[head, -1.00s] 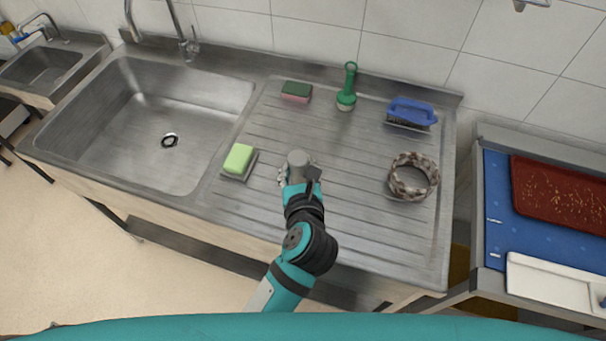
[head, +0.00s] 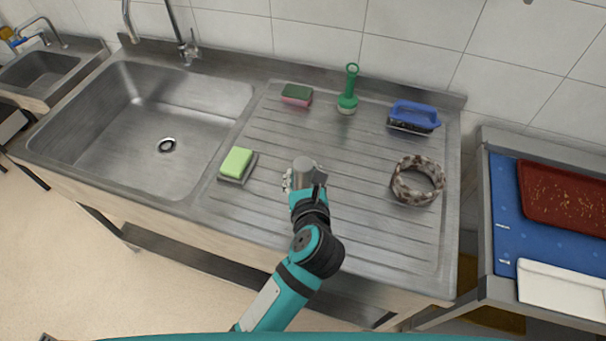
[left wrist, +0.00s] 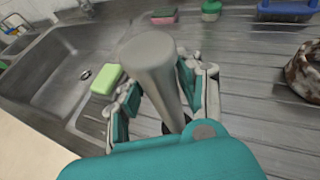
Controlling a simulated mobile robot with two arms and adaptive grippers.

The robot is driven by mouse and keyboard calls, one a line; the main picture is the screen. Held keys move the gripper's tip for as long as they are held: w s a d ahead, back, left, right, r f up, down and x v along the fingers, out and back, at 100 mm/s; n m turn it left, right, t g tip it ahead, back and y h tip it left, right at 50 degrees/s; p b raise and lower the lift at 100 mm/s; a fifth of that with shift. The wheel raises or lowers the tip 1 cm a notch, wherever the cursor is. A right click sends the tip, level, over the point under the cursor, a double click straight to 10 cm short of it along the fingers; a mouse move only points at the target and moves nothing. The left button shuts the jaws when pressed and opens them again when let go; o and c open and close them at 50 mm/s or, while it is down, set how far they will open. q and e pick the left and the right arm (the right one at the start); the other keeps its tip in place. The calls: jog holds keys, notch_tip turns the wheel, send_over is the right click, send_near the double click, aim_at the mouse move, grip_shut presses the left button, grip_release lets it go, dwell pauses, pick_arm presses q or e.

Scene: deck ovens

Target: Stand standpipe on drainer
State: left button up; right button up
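The standpipe (head: 303,164) is a plain grey cylinder with a rounded top, near the middle of the ribbed steel drainer (head: 350,225). My left gripper (head: 303,183) is around it, one finger on each side. The left wrist view shows the standpipe (left wrist: 153,70) between the teal-padded fingers of the left gripper (left wrist: 165,100), which look closed on it. It looks roughly upright. Its lower end is hidden by my gripper, so I cannot tell whether it touches the drainer. My right gripper is not in view.
A green sponge (head: 237,161) on a small holder lies left of the gripper, by the sink (head: 150,115). A pink-green sponge (head: 297,95), green brush (head: 348,95) and blue-handled brush (head: 414,115) line the back. A mottled ring (head: 417,180) lies right. The front drainer is mostly clear.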

pick_arm(q)
jog(key=shift+o, duration=1.1)
jog(key=shift+r, duration=0.3)
jog(key=p+v, duration=0.3)
jog(key=v, duration=0.9)
jog(key=shift+f, duration=0.1)
